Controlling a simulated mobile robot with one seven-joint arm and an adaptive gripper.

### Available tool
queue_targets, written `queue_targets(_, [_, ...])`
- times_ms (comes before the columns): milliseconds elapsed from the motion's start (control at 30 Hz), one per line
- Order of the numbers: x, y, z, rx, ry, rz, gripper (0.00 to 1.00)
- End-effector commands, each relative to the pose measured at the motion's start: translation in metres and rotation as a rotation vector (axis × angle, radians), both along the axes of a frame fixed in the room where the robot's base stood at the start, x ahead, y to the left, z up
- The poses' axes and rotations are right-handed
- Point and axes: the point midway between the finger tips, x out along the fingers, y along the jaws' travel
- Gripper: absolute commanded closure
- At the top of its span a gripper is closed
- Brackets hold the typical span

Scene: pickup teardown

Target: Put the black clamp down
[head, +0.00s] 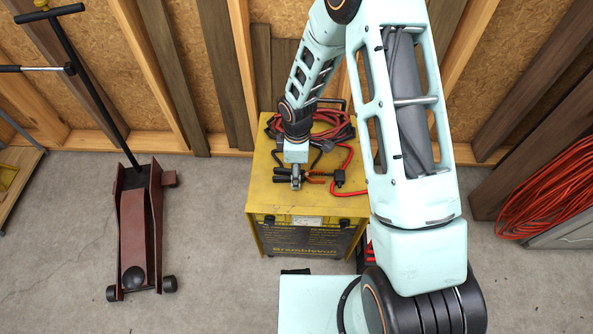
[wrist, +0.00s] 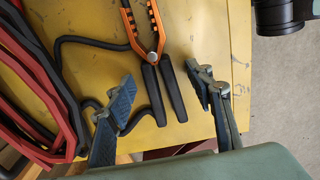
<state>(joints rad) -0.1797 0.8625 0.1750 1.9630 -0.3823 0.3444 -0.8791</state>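The black clamp (wrist: 172,90), with black handles and orange toothed jaws, lies on the yellow top of the charger (wrist: 200,25) in the wrist view. In the head view its black handles (head: 283,176) show left of my gripper (head: 296,184) and its orange jaws to the right. In the wrist view my gripper (wrist: 163,80) is open. Its fingers stand on either side of the handles, with a visible gap on both sides. I cannot tell how high the fingertips are above the top.
Red and black cables (head: 325,124) lie coiled at the back of the charger top. A red cable with a second clamp (head: 347,192) lies to the right. A floor jack (head: 138,230) stands at left, and an orange cord coil (head: 550,185) at right.

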Motion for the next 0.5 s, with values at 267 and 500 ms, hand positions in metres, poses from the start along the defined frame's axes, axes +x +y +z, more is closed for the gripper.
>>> queue_targets(267, [0.0,0.0,0.004,0.0,0.0,0.0,0.52])
queue_targets(500, [0.002,0.0,0.045,0.002,-0.005,-0.001,0.52])
